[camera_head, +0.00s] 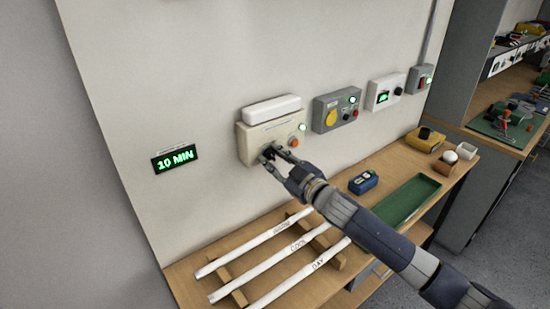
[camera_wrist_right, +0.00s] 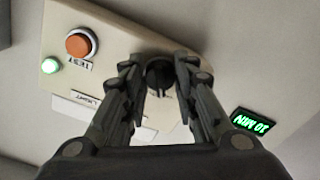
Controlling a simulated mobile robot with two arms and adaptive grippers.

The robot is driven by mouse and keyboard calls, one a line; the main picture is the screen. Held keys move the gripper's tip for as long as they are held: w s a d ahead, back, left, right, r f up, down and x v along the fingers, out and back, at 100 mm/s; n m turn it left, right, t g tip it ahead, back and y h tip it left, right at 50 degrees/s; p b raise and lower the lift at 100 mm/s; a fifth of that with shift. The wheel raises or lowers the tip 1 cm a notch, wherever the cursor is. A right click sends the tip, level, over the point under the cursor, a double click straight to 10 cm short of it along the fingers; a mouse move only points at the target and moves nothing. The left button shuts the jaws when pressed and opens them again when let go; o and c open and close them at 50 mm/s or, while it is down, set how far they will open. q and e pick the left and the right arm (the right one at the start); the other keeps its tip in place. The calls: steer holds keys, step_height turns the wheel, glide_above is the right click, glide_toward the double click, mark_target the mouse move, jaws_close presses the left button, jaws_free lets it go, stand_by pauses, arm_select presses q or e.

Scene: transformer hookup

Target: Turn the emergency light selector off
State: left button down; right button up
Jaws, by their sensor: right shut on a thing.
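The emergency light unit is a beige box (camera_head: 249,146) with a white lamp bar (camera_head: 271,111) on top, mounted on the wall. It has an orange test button (camera_head: 293,142) and a lit green lamp (camera_head: 302,127); both also show in the right wrist view, the button (camera_wrist_right: 81,43) and the lamp (camera_wrist_right: 52,66). The black selector knob (camera_wrist_right: 159,73) is at the lower part of the box face. My right gripper (camera_head: 267,154) is shut on the knob, one finger on each side. The knob's pointer direction is largely hidden. My left gripper is not in view.
A green "10 MIN" display (camera_head: 175,159) is on the wall to the left. Grey (camera_head: 337,107) and white (camera_head: 385,92) control boxes are to the right. Below, a wooden bench holds labelled white tubes (camera_head: 262,246), a blue device (camera_head: 363,182) and a green tray (camera_head: 407,201).

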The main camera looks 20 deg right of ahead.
steer(key=shift+n, duration=1.1)
steer(key=o, duration=1)
steer(key=shift+o, duration=0.2)
steer(key=shift+s+d, duration=0.1)
steer(key=shift+s, duration=0.05)
steer(key=v, duration=1.1)
steer(key=shift+s, duration=0.35)
steer(key=shift+d, duration=0.1)
